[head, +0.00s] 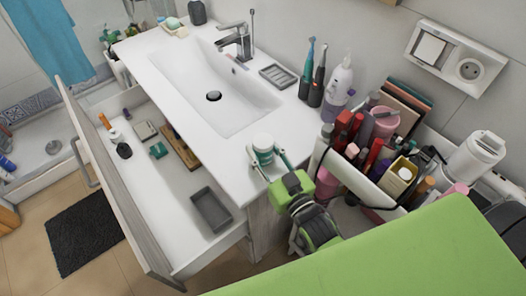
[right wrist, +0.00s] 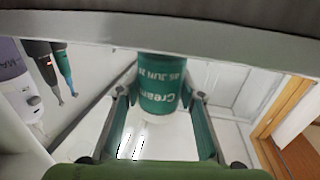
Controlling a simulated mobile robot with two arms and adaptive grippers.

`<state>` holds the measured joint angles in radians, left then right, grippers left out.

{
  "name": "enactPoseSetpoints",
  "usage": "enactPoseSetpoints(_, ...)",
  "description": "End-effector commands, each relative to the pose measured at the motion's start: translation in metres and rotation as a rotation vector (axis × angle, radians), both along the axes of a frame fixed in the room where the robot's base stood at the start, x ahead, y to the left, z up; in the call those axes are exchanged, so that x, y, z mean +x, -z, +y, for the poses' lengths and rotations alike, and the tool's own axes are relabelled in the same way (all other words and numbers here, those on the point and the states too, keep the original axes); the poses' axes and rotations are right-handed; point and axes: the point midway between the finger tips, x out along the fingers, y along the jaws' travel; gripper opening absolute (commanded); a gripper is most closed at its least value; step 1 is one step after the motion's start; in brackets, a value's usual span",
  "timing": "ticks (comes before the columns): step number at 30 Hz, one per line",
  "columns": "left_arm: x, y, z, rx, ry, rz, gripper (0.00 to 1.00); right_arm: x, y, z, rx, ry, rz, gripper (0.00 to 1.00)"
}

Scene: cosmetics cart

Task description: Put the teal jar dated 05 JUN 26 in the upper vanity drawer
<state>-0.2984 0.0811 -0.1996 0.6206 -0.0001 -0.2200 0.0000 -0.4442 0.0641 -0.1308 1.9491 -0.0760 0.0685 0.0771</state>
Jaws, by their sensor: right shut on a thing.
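The teal jar (head: 263,150) has a white lid and is held between the fingers of my right gripper (head: 267,161), above the counter's right end near the cart. In the right wrist view the jar (right wrist: 160,85) sits between both fingers, its print inverted; I read "Cream" and "05 JUN 2", with the last digit unclear. The vanity drawer (head: 166,215) is pulled open below and left of the jar. I cannot see another drawer under it. My left gripper is not in view.
In the drawer are a grey tray (head: 211,209), a wooden block (head: 180,146) and several small items, with bare floor between them. The white sink counter (head: 165,72) lies beside the drawer. Toothbrushes (head: 317,75) and a crowded cosmetics bin (head: 345,172) stand close to the right.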

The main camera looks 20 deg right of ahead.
Motion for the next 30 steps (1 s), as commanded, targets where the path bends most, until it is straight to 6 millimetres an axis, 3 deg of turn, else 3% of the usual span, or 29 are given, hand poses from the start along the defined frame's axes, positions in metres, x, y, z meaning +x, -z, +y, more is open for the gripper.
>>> enactPoseSetpoints(3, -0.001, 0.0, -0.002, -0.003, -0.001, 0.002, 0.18, 0.0, 0.011, 0.0, 0.0, 0.0, -0.003, 0.11)
enactPoseSetpoints(14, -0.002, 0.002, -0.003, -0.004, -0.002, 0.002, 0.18, 0.0, 0.016, 0.0, 0.0, 0.0, -0.003, 0.11)
enactPoseSetpoints(15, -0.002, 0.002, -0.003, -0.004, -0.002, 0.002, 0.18, -0.001, 0.017, 0.0, 0.0, 0.0, -0.001, 0.38)
enactPoseSetpoints(17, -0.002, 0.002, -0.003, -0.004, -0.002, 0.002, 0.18, -0.001, 0.016, 0.0, 0.0, 0.0, -0.002, 0.52)
enactPoseSetpoints(30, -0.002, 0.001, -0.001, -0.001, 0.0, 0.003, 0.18, -0.004, 0.014, 0.0, 0.0, 0.0, -0.001, 0.52)
